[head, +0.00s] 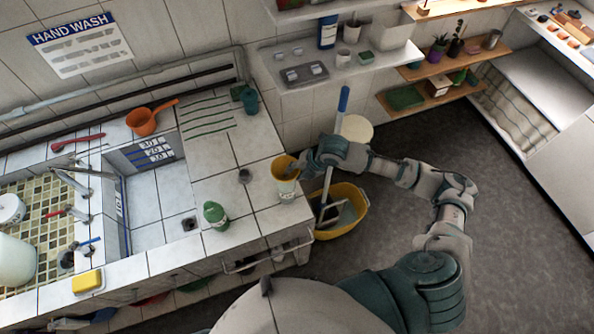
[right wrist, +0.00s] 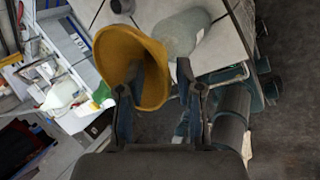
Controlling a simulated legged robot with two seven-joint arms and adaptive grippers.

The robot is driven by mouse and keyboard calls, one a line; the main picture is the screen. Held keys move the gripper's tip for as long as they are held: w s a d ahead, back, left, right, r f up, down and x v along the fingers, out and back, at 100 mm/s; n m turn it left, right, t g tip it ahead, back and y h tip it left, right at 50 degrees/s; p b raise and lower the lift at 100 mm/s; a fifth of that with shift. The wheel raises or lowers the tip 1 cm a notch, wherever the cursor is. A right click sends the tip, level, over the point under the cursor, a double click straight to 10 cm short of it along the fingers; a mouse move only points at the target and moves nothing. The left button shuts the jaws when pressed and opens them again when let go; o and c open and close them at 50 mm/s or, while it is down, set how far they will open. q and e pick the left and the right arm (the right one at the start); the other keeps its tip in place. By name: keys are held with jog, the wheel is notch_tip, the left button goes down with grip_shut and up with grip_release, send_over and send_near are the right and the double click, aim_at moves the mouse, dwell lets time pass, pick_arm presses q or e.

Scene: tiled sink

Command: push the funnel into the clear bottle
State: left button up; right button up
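The yellow-orange funnel (head: 282,165) is at the top of the clear bottle (head: 286,191) near the right end of the tiled counter. Whether its spout is inside the neck is hidden. In the right wrist view the funnel (right wrist: 147,70) shows its wide mouth, with the greyish bottle (right wrist: 184,32) behind it. My right gripper (head: 308,161) is beside the funnel on its right. In the right wrist view, the fingers (right wrist: 156,72) stand well apart on either side of the funnel's wall, with a gap beside the right finger. My left gripper is not in view.
A green bottle (head: 215,215) stands left of the clear bottle, by the sink (head: 148,195). A yellow bucket (head: 352,222) with a blue-handled mop (head: 342,103) is on the floor to the right. An orange dipper (head: 142,122) and teal cup (head: 249,99) are farther back.

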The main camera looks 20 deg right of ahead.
jog(key=v, duration=1.2)
jog(key=shift+w+f, duration=0.1)
